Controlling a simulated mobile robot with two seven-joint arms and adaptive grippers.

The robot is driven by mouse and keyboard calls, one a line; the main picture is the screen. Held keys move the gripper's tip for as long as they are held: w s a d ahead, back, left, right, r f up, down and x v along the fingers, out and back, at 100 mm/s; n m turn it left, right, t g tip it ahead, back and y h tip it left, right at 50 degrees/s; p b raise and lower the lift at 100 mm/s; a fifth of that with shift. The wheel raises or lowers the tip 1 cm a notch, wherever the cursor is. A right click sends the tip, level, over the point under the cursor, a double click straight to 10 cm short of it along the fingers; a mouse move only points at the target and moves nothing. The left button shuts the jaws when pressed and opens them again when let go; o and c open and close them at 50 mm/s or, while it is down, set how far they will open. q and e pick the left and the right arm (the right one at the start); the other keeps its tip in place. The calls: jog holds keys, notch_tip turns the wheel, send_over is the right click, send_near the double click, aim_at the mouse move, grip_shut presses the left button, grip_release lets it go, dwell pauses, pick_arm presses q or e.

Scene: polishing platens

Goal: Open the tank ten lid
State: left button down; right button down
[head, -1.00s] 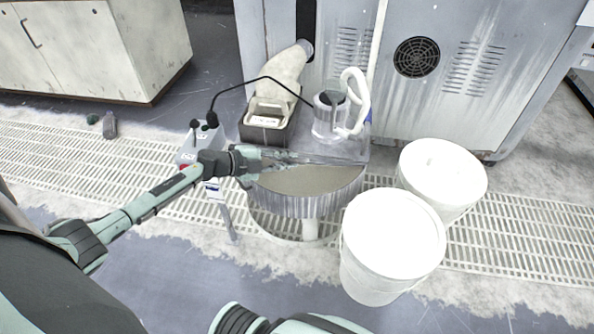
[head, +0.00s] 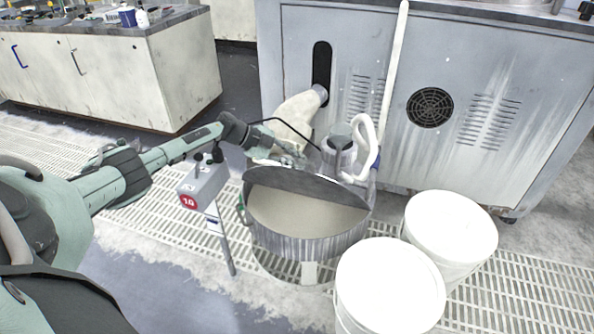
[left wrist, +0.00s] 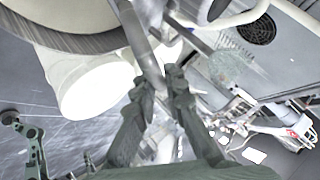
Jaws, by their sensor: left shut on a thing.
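Tank ten (head: 310,245) is a round, ribbed metal tank with a grey liquid surface showing inside. Its lid (head: 300,184) is tilted up from the rim, its dark grey underside facing me, and the front of the tank is uncovered. My left gripper (head: 292,151) is at the lid's upper edge, partly hidden behind it. My right gripper is out of view.
A control box (head: 203,185) with a red "10" label stands on a post left of the tank. Two white buckets (head: 388,285) (head: 452,228) stand close on the right. A grey machine cabinet (head: 400,110) is behind. Grating floor is clear at left.

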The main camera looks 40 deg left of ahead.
pick_arm(q)
jog(key=shift+w+a+r, duration=0.15)
jog(key=shift+w, duration=0.35)
jog(key=shift+w+a+r, duration=0.15)
jog(key=shift+w, duration=0.35)
jog(key=c, duration=1.6)
grip_release()
jog(key=v, duration=1.2)
jog(key=shift+s, duration=0.15)
